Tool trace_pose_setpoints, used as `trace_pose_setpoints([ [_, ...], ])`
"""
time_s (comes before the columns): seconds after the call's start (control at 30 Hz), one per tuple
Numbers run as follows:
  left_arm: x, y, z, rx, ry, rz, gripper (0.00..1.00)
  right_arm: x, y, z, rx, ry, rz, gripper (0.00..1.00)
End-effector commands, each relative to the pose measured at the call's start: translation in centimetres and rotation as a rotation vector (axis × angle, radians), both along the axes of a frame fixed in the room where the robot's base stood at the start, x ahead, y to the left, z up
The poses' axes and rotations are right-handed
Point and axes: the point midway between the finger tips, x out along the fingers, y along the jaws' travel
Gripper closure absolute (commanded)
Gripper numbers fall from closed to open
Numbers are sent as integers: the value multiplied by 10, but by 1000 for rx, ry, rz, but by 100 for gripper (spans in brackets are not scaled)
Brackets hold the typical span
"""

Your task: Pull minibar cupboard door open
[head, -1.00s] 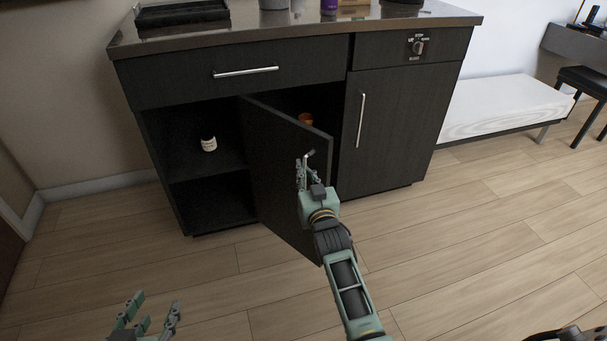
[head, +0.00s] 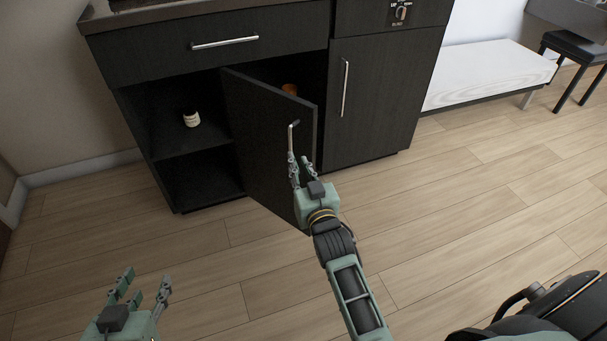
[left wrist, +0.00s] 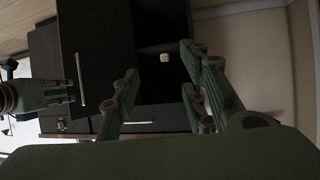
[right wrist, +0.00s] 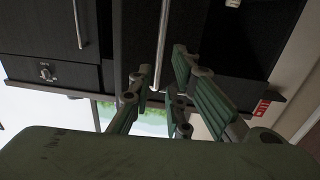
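The dark left cupboard door (head: 263,130) stands partly open, swung out toward me. Its silver bar handle (head: 292,138) is near its free edge. My right gripper (head: 301,170) is open at the lower part of this handle. The right wrist view shows the handle (right wrist: 161,45) in line with the gap between the spread fingers (right wrist: 158,90); I cannot tell whether they touch it. My left gripper (head: 140,285) is open and empty, low over the floor, left of the door. The left wrist view shows its spread fingers (left wrist: 160,90) and the door (left wrist: 97,45) beyond.
A shut right door (head: 380,100) and a drawer (head: 215,45) adjoin. A white bench (head: 485,75) stands right. The wooden floor (head: 470,205) is clear.

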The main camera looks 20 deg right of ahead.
Motion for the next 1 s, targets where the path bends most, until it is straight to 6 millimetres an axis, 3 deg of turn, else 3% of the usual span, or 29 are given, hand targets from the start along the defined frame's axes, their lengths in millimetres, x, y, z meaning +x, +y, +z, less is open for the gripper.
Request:
trace_pose_setpoints([
  [0.23, 0, 0, 0, 0, 1, 0, 60, -28, 2, 0, -2, 0, -1, 83],
  [0.57, 0, 0, -1, 0, 1, 0, 60, -31, 2, 0, -2, 0, -1, 83],
  [0.67, 0, 0, 0, 0, -2, 0, 60, -31, 0, -1, 7, 0, 0, 92],
  [0.77, 5, -3, 6, -10, -41, -3, 60, -30, -8, -6, 63, 0, 6, 100],
  [1.0, 26, -14, 49, -66, -274, -18, 60, -24, -56, -22, 422, 2, 47, 100],
])
